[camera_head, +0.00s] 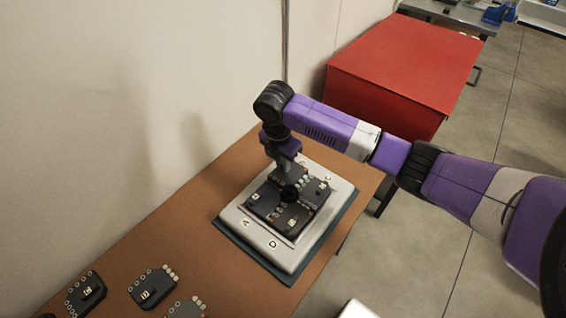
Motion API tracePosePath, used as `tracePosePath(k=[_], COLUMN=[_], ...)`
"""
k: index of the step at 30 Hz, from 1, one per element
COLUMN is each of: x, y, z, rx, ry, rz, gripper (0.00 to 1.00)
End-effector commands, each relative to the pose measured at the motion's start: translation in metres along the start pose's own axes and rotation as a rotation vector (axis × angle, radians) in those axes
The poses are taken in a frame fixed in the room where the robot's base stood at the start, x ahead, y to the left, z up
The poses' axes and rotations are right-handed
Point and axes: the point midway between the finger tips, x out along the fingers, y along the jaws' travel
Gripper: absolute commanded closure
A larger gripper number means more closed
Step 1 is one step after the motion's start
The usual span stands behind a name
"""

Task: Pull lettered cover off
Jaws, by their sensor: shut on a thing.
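A white board (230,224) printed with letters such as A and D lies on a dark blue-grey mat (281,278) on the brown table. Dark lettered covers (263,199) sit together on its middle around a black round knob (289,193). My gripper (291,170) points down at the back part of this group. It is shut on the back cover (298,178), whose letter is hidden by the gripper. Whether that cover is lifted off the board cannot be told from this angle.
Several loose dark covers with round buttons, including one at the lower left (86,292) and one beside it (152,288), lie on the brown table (190,225). A wall (90,120) runs along the left. A red box-like block (405,65) stands behind.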

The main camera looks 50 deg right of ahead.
Motion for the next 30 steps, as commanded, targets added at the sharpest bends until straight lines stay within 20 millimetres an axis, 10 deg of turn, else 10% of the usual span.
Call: tracePosePath(k=[30], x=[-0.073], y=[0.001], z=[0.009], rx=[0.000], ry=[-0.001], rz=[0.001], gripper=[1.00])
